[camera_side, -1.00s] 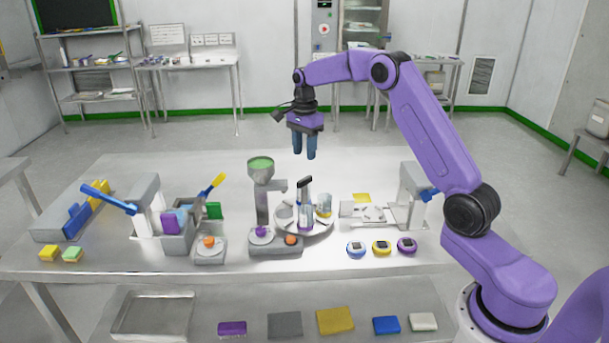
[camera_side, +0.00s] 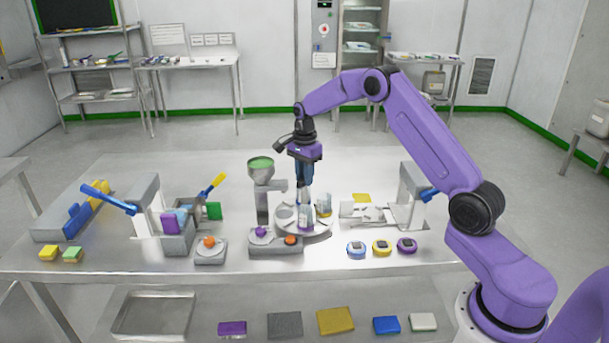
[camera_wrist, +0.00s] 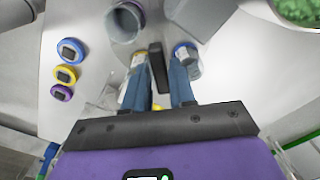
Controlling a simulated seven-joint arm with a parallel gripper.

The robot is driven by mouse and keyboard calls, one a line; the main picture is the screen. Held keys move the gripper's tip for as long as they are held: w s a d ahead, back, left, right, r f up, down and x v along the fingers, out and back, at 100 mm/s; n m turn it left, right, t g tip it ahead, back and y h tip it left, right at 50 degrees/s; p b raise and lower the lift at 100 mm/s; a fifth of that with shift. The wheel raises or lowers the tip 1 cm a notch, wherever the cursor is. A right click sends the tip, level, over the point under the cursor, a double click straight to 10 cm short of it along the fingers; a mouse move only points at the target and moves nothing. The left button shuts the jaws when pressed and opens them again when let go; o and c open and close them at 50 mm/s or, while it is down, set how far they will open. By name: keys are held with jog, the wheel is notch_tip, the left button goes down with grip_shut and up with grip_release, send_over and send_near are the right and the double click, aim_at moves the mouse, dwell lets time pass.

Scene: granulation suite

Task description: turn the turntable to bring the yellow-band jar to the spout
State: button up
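The round turntable (camera_side: 318,231) stands at the middle of the bench, beside a grey dispenser with a green-filled hopper (camera_side: 261,163) and a side spout (camera_side: 279,186). The yellow-band jar (camera_side: 325,208) is at the turntable's right side, away from the spout; in the wrist view my finger partly hides it. A clear jar (camera_side: 305,218) stands at the turntable's front, and a blue-banded jar (camera_wrist: 187,53) shows in the wrist view. My gripper (camera_side: 307,184) points down over the turntable. In the wrist view its blue fingers are apart, with the black-topped upright handle (camera_wrist: 158,68) between them.
Three round timers (camera_side: 382,248), blue, yellow and purple, lie right of the turntable. A white stand (camera_side: 412,195) is at the right. A lever device (camera_side: 146,205) and a yellow-handled tool (camera_side: 217,184) are at the left.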

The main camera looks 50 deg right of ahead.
grip_shut()
